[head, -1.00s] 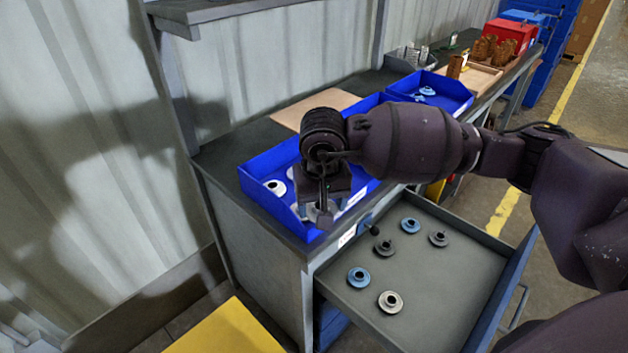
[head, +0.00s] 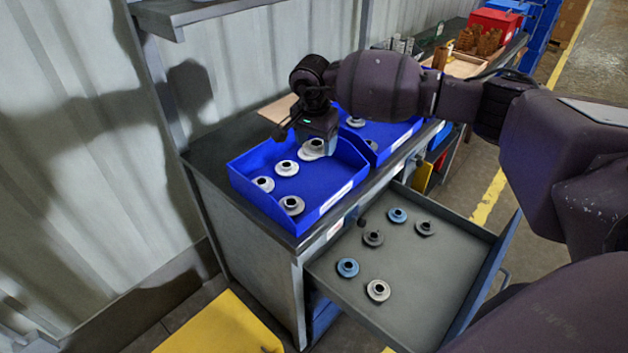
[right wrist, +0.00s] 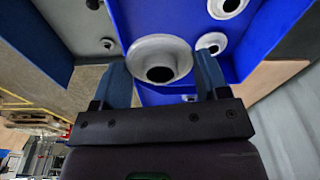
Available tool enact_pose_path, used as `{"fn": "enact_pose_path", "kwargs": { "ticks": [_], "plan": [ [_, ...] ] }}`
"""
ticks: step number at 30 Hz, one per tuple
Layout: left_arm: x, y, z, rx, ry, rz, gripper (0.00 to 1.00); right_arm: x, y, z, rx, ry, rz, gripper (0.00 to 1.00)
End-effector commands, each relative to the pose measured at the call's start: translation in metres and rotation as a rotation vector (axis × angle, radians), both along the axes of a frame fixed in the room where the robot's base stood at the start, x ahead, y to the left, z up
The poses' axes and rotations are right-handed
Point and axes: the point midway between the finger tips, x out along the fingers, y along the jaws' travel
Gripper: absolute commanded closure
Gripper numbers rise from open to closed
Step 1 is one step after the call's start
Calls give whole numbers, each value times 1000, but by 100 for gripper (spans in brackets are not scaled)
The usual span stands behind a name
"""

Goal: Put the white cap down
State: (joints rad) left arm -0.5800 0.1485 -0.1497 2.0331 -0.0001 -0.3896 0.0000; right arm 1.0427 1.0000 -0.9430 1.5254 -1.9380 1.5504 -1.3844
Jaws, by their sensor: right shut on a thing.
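My right gripper (head: 318,143) is over the far right end of the near blue bin (head: 243,184). It is shut on a white cap (right wrist: 158,60), which sits between the two blue-grey fingertips in the right wrist view; the same cap shows below the gripper in the head view. Whether its underside touches the bin floor I cannot tell. My left gripper is not in view.
An open grey drawer (head: 435,265) below the bench holds blue, dark grey and pale caps, including a pale one (head: 378,290). A second blue bin (head: 395,140) stands right behind the near one. The near bin's right front floor is clear.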

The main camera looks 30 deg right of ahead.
Motion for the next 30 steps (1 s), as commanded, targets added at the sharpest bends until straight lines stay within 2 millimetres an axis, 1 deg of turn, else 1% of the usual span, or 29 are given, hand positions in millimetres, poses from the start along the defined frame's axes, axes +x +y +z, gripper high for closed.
{"fn": "enact_pose_path", "kwargs": {
  "ticks": [1, 3, 7, 10, 17, 20, 24, 26, 28, 30],
  "plan": [
    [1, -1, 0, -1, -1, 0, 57, -1, 0, -13, 0, 4, 1, 58],
    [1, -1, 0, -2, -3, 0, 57, -1, 1, -29, 1, 4, 1, 58],
    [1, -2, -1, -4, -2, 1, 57, -1, 1, -52, 2, 3, 1, 58],
    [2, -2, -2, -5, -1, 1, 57, 0, 0, -63, 0, 0, 1, 58],
    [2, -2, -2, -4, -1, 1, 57, 0, 0, -74, 1, 1, 1, 58],
    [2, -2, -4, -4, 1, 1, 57, -1, 1, -86, 0, 2, 1, 58],
    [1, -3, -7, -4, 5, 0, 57, -1, 1, -110, 0, 4, 1, 58],
    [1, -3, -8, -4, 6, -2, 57, -1, 1, -119, 0, 4, 2, 58],
    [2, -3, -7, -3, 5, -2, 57, 0, 1, -125, 1, 1, 2, 58],
    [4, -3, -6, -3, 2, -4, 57, 0, 0, -126, 0, -1, 2, 58]
  ]
}}
